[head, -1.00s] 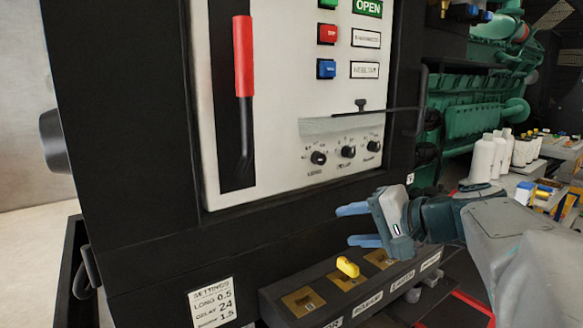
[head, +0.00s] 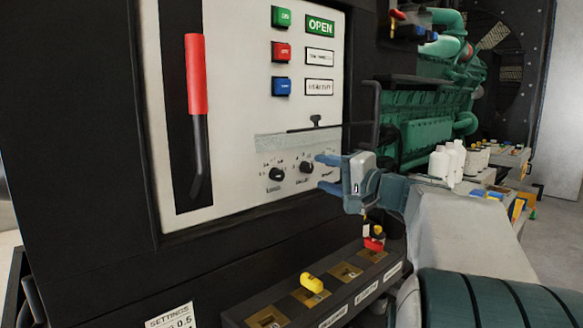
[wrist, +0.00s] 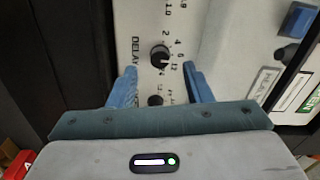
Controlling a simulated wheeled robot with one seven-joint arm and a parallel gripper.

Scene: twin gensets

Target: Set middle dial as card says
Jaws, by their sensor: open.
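The middle dial (head: 306,167), a black knob, sits in a row on the white panel between the left dial (head: 276,174) and a right dial hidden by my gripper. In the wrist view the dial marked DELAY (wrist: 159,55) lies just beyond my open fingertips, roughly centred between them. Its pointer is too small to read surely. My gripper (head: 321,172) is open and empty, right of the middle dial in the head view. The settings card (head: 170,318) is cut off at the bottom edge; its delay line is out of view.
A clear flap (head: 290,143) with a dark handle (head: 318,124) is above the dials. A red lever (head: 196,75) and coloured buttons are higher up. A ledge (head: 330,292) below holds a yellow key (head: 312,283) and a red one (head: 373,244). A second wrist-view knob (wrist: 155,100) is nearer my palm.

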